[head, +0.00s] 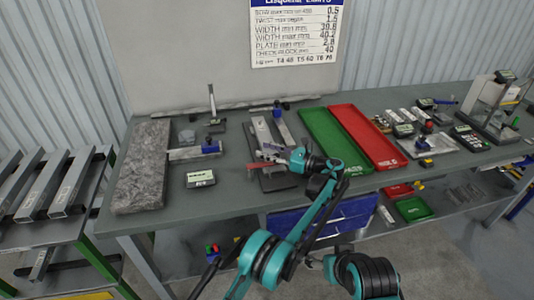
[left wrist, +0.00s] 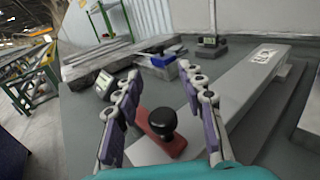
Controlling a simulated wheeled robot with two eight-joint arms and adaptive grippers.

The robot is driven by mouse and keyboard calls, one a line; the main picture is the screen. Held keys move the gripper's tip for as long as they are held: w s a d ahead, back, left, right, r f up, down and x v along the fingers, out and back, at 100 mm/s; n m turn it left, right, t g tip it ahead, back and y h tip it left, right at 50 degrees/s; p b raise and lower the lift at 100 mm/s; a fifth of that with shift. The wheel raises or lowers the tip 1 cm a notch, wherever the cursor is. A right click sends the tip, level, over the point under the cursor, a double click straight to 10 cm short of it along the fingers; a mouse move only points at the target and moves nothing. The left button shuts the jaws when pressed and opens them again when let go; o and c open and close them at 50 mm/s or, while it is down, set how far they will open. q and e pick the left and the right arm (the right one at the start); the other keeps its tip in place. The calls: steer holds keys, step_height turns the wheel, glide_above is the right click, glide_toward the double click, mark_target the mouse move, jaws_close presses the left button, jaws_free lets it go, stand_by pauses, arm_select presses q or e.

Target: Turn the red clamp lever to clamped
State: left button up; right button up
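The red clamp lever (left wrist: 172,146) shows in the left wrist view as a short red bar with a black knob (left wrist: 162,122) standing on it. In the head view the red lever (head: 258,166) is a small strip beside the gripper fingers. My left gripper (left wrist: 160,88) is open, with its purple-padded fingers on either side of the knob in the picture. I see gaps between the knob and both fingers. In the head view the left gripper (head: 268,153) is over the dark fixture (head: 277,180). My right gripper cannot be made out.
A grey stone slab (head: 142,168) lies on the table at left, with a small display box (head: 200,178) near it. Green (head: 334,139) and red (head: 367,137) trays lie right of the fixture. A long pale bar (left wrist: 250,85) runs right of the lever.

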arm_select(q)
step_height(320, 180, up, 9)
stand_by(0.3)
steer(key=shift+a, duration=0.1)
